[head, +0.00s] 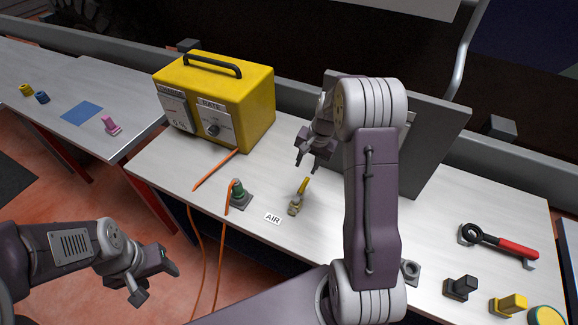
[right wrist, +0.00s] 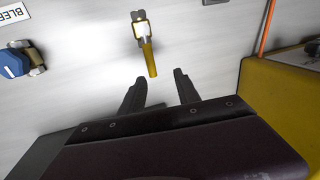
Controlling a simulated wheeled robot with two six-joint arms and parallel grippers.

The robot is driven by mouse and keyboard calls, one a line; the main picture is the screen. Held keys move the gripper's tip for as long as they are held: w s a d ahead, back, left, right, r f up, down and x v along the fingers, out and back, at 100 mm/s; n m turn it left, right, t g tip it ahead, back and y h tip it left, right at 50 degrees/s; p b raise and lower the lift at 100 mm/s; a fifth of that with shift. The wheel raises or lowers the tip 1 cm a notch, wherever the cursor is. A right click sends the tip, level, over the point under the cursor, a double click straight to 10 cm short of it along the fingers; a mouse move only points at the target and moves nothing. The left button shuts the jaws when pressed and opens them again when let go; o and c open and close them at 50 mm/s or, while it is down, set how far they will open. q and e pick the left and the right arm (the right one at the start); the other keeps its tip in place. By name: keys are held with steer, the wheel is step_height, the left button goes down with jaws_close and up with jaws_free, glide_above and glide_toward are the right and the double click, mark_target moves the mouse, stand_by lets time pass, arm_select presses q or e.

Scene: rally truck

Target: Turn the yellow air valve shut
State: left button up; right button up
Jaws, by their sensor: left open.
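The yellow air valve (head: 303,187) stands on the white bench behind the "AIR" label (head: 273,218). In the right wrist view its yellow lever (right wrist: 150,58) extends from a brass body towards my right gripper. My right gripper (head: 306,161) is open and empty, just behind and above the valve in the head view. In the right wrist view the lever's free end shows just ahead of the gap between the fingertips (right wrist: 159,77); I cannot see contact. My left gripper (head: 160,282) is open and empty, over the floor at the lower left.
A yellow box (head: 246,110) with a dial stands behind left of the valve. A green connector (head: 238,191) with an orange hose is left of it. A blue-knobbed valve (right wrist: 14,63) shows in the right wrist view. A red-handled wrench (head: 505,245) lies at right.

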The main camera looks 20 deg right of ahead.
mark_target(305, 183)
steer(key=shift+m, duration=0.3)
step_height(305, 183, down, 9)
steer(key=shift+s+r+p, duration=0.1)
steer(key=shift+r+p, duration=0.1)
steer(key=shift+p, duration=0.55)
arm_select(q)
step_height(305, 183, up, 2)
steer(key=shift+s+r, duration=0.15)
steer(key=shift+r, duration=0.05)
arm_select(e)
jaws_close()
stand_by(0.6)
